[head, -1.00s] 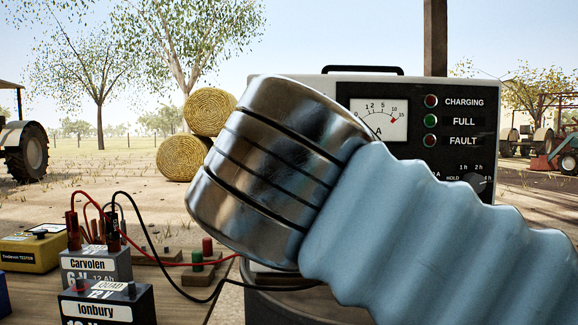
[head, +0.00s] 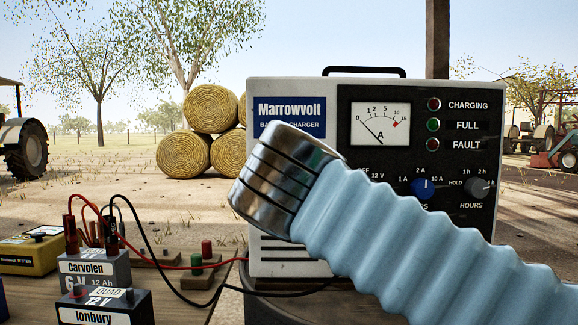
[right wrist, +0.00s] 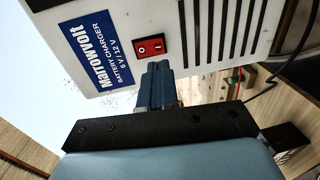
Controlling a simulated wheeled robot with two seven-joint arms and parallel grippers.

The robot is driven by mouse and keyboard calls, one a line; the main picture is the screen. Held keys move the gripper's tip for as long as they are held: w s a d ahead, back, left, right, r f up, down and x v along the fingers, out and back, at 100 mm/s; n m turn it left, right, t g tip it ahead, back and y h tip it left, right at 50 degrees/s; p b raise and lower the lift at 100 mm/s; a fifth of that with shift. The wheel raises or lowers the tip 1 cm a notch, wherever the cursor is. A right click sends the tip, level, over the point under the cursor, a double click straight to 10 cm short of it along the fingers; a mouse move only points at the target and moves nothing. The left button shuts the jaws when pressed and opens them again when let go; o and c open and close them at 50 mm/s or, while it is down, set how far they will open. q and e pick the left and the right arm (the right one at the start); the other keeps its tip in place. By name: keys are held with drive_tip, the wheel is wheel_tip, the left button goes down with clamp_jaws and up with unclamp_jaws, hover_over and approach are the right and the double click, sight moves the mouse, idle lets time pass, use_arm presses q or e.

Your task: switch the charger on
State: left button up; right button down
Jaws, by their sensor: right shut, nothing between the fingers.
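The Marrowvolt battery charger (head: 285,87) stands upright ahead, with a meter (head: 380,122), three lamps and a blue knob (head: 424,188). The meter needle leans left, near 0. The lamps look dim. In the right wrist view, a red rocker switch (right wrist: 150,48) marked O and I sits on the charger's white front (right wrist: 203,30). My right gripper (right wrist: 157,67) is shut and empty, its tips right beside the switch; I cannot tell whether they touch it. In the head view my arm hides the gripper, the switch and part of the charger's front. My left gripper is out of view.
At the left, a Carvolen battery (head: 95,268) with clips and leads and an Ionbury battery (head: 105,307) stand near a yellow tester (head: 30,252). A wooden block (head: 203,278) with red and green posts is between them and the charger. A black lead crosses low in front.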

drive_tip(key=w+p, duration=0.1)
drive_tip(key=w, duration=0.5)
drive_tip(key=shift+f, duration=0.4)
drive_tip(key=shift+w+t+b, duration=0.2)
drive_tip(key=shift+t+b, duration=0.1)
drive_tip(key=shift+b, duration=0.25)
drive_tip(key=shift+f, duration=0.15)
